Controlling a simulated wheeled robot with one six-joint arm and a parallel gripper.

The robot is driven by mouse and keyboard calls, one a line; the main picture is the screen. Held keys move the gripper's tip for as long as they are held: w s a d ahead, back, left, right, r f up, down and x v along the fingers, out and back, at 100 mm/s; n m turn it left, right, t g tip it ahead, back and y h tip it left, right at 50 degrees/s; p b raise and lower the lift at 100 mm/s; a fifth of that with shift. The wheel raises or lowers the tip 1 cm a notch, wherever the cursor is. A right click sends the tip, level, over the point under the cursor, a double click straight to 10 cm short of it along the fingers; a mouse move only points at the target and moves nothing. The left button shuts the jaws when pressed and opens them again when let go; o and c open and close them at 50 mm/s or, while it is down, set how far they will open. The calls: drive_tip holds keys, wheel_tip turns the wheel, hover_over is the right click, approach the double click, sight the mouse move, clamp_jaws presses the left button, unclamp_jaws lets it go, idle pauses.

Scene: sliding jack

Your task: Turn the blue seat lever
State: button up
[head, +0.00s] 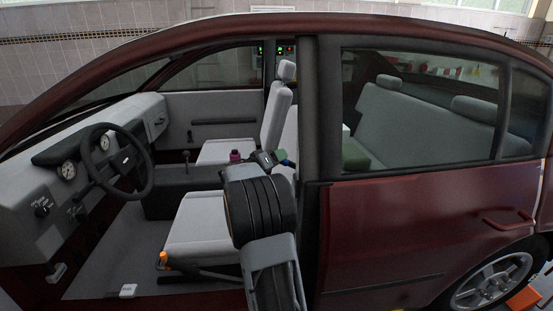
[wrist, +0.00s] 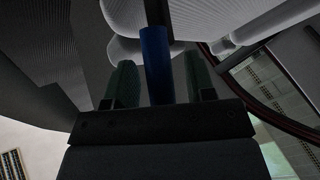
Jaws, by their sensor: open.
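The blue seat lever (wrist: 157,65) shows in the wrist view as an upright blue cylinder on a dark stem, between the two dark green fingers of my gripper (wrist: 159,80). A gap shows on each side of it, so the fingers stand around it without visible contact. In the head view my gripper (head: 284,161) is inside the car beside the near front seat's backrest, with a small patch of blue at its fingers. My arm hides much of that backrest, and most of the lever cannot be made out there.
The near front seat (head: 200,230) has an orange-tipped handle (head: 162,258) at its front base. The door pillar (head: 310,110) stands close right of my arm. The steering wheel (head: 118,163) is at the left. A magenta item (head: 235,155) sits near the far seat.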

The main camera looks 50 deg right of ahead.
drive_tip(key=shift+c, duration=0.4)
clamp_jaws()
